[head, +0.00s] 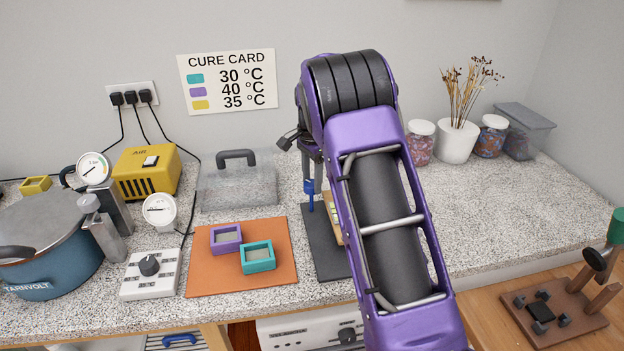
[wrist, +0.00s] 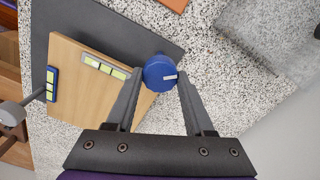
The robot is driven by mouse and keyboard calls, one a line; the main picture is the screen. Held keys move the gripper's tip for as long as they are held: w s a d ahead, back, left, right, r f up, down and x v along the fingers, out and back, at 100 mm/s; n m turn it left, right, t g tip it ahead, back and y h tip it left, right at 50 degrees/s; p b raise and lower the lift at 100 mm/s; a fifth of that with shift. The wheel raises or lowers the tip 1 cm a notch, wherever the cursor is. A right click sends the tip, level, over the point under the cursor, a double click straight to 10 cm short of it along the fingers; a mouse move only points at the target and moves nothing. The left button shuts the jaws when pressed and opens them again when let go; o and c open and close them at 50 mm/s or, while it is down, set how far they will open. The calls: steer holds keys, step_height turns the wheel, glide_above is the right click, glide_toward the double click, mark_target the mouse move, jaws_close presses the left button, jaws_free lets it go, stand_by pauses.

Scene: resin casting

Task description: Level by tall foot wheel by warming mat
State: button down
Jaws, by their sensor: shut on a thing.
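The blue foot wheel (wrist: 158,70), with a white mark on its face, sits between the fingertips of my gripper (wrist: 161,76), which is shut on it. The wheel also shows in the head view (head: 309,187). It is at a corner of a wooden board (wrist: 85,100) that carries two yellow-green vials, a long one (wrist: 105,67) and one at the edge (wrist: 51,82). The bubbles are too small to read. The board lies over a dark slab (head: 322,248). The orange warming mat (head: 205,270) is left of the slab. My arm hides part of the board.
Purple (head: 226,239) and teal (head: 258,257) moulds sit on the mat. A clear box (head: 237,182) stands behind it. A control box (head: 151,272), gauges and a blue pot (head: 45,245) are at left. Jars and a white vase (head: 457,141) stand at back right.

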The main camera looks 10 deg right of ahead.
steer(key=shift+c, duration=1.4)
jaws_free()
step_height(320, 180, up, 17)
steer(key=shift+r, duration=0.2)
